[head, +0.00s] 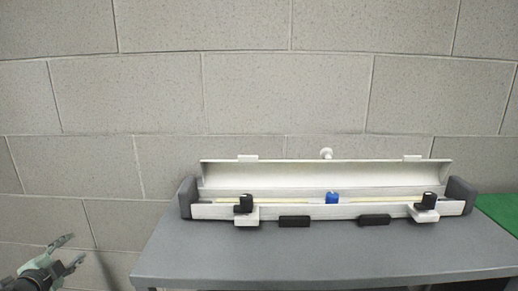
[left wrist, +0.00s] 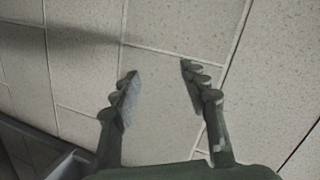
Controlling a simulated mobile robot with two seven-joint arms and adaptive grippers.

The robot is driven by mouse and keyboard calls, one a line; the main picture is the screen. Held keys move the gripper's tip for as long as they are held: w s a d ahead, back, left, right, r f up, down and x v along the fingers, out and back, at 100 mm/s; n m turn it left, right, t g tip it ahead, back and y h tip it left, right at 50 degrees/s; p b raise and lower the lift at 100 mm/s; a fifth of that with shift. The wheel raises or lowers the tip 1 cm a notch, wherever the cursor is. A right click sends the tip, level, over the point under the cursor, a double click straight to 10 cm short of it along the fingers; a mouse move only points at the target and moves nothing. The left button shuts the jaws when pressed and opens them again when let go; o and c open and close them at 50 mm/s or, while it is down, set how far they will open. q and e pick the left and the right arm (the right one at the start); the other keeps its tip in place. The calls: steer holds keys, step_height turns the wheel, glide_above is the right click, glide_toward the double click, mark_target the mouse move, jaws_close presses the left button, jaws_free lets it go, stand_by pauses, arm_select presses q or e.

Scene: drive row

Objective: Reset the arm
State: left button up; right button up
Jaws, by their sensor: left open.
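My left gripper (head: 76,251) is at the lower left of the head view, beside the left end of the grey table and apart from it. It is open and empty. In the left wrist view its two dark fingers (left wrist: 157,80) are spread, with only the pale block wall between and beyond them. Most of my left arm is out of the picture. My right gripper shows in neither view.
A grey table (head: 330,255) bears a long white case (head: 320,211) with its lid raised. A blue piece (head: 332,198) shows at the case's middle. Grey end blocks flank it. A green surface (head: 500,211) is at the right. The block wall (head: 250,90) stands behind.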

arm_select(q)
steer(key=s+a+f+n+g+y, duration=0.25)
steer(key=s+a+f, duration=0.3)
steer(key=s, duration=0.35)
steer(key=s+a+f+n+g+y, duration=0.1)
steer(key=s+a+f+g, duration=0.3)
steer(key=s+f, duration=0.4)
steer(key=s+a+f+n+g+y, duration=0.2)
steer(key=s+a+f+g, duration=0.3)
steer(key=s, duration=0.6)
steer(key=s+d+f+n+h, duration=0.1)
steer(key=s+d+f, duration=0.2)
steer(key=d+f, duration=0.45)
steer(key=s+d+f+n+h, duration=0.1)
steer(key=s+d+f+h, duration=0.15)
steer(key=d+f, duration=0.5)
steer(key=s+d+f+n+h, duration=0.1)
steer(key=d+f, duration=0.1)
steer(key=d, duration=0.9)
steer(key=s+d+f+n+g+h, duration=0.1)
steer(key=s+d+f+h, duration=0.1)
steer(key=d, duration=1)
steer(key=shift+s+d+f, duration=0.15)
steer(key=shift+s+f, duration=0.1)
steer(key=shift+s, duration=0.05)
steer(key=shift+n, duration=0.25)
